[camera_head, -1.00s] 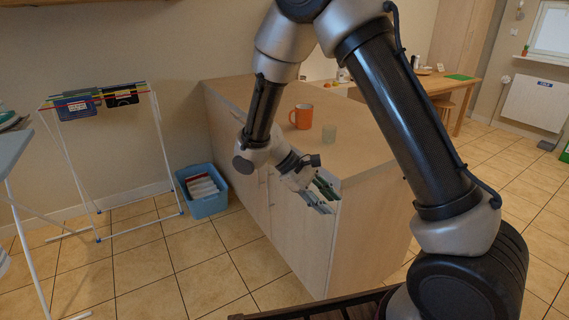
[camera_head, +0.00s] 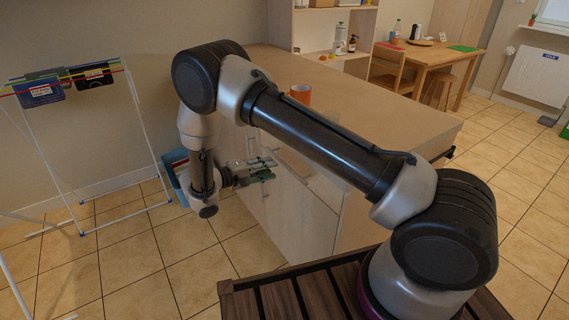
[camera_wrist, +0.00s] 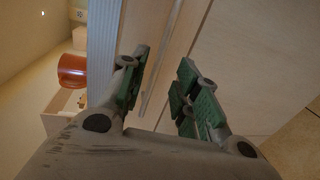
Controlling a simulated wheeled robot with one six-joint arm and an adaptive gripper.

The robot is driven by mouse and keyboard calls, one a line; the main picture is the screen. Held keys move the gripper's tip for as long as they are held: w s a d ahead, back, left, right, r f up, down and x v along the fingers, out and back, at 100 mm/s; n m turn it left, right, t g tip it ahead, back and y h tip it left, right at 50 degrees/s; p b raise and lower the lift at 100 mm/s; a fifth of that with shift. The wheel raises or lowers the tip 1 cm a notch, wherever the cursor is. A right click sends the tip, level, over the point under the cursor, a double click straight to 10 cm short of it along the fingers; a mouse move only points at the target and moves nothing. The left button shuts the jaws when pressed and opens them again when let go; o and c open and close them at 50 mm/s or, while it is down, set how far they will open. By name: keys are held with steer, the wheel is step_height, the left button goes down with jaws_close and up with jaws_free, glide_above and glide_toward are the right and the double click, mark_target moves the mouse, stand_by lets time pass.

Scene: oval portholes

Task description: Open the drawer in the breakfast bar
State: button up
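The breakfast bar (camera_head: 395,105) has a pale wooden top and pale front panels. My gripper (camera_head: 265,169) is beside its front, fingers pointing right toward the upper panels. In the wrist view, the two green-padded fingers (camera_wrist: 160,95) are spread apart. A long thin bar, apparently the drawer handle (camera_wrist: 150,90), runs through the gap between them, along a pale front panel (camera_wrist: 185,30). I see no finger clearly touching it. My arm hides part of the bar's front, and I cannot tell whether the drawer stands open at all.
An orange mug (camera_head: 301,94) stands on the bar top, partly behind my arm; it also shows in the wrist view (camera_wrist: 71,70). A drying rack (camera_head: 135,100) stands at left, with a blue bin (camera_head: 176,160) behind my arm. Tiled floor (camera_head: 130,265) is clear in front.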

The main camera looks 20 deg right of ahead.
mark_target(286, 165)
steer(key=x, duration=0.7)
steer(key=shift+d, duration=0.4)
jaws_close()
